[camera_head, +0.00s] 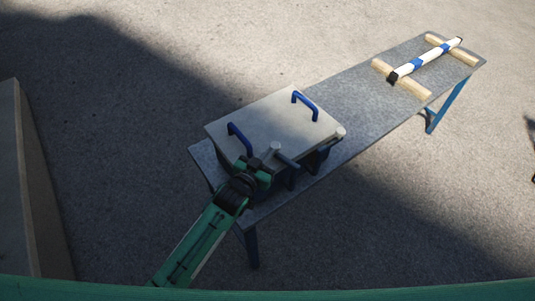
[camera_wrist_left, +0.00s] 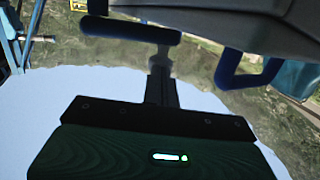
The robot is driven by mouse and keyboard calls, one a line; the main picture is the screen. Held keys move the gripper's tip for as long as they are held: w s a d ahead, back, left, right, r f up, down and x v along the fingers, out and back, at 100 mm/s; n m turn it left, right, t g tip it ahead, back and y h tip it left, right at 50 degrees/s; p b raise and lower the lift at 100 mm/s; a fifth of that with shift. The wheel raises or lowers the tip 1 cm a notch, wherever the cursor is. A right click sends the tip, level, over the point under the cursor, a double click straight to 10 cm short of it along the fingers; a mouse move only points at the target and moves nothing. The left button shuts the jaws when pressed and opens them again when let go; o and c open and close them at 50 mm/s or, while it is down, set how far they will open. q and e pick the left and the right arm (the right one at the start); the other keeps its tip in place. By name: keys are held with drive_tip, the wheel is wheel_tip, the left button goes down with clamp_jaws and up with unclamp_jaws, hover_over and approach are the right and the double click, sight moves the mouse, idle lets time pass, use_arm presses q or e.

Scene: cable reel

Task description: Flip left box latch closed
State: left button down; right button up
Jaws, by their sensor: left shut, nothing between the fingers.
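The box (camera_head: 265,118) has a grey lid with two blue handles and stands on the near end of a metal table. A grey, round-ended bar (camera_head: 287,157) at its front edge looks like the left latch; whether it is closed cannot be told. My left gripper (camera_head: 268,166) is shut and empty, right at this bar; contact is unclear. In the left wrist view its shut fingers (camera_wrist_left: 162,75) point toward a dark blue bar (camera_wrist_left: 130,30), which may be the latch. The box's grey underside or edge (camera_wrist_left: 240,18) fills the top right. My right gripper is out of view.
The table (camera_head: 360,105) runs to the upper right, bare in the middle. A white and blue roller (camera_head: 428,59) lies on wooden blocks at its far end. Another latch-like end (camera_head: 340,132) shows at the box's right corner. A wooden panel (camera_head: 22,190) stands at the far left.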

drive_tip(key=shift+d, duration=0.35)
use_arm(q)
drive_tip(key=shift+w+d, duration=0.25)
drive_tip(key=shift+w, duration=0.95)
drive_tip(key=shift+s+r, duration=0.1)
